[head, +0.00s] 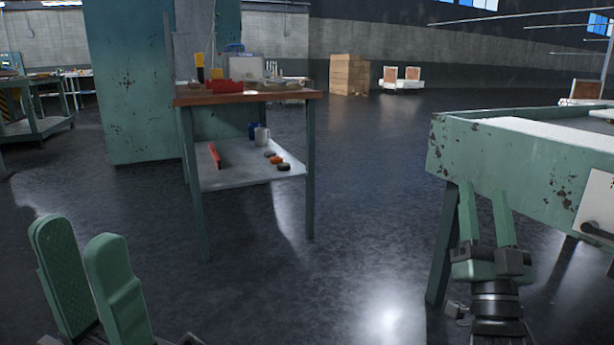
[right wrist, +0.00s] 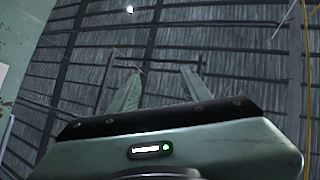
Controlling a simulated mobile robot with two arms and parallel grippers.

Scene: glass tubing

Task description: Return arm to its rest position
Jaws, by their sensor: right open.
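My left gripper (head: 88,275) is at the lower left of the head view, above the floor. Its two green padded fingers are apart with nothing between them. My right gripper (head: 487,215) is at the lower right, pointing up, in front of the green workbench's leg. Its two fingers are spread and empty. In the right wrist view the right gripper (right wrist: 158,88) shows both fingers apart against the roof, with nothing between them.
A worn green workbench (head: 500,160) stands at the right, close to my right gripper. A wooden-topped table (head: 215,98) with tools and a lower shelf stands at centre left, before a green cabinet (head: 130,90). The dark floor (head: 370,190) between is clear.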

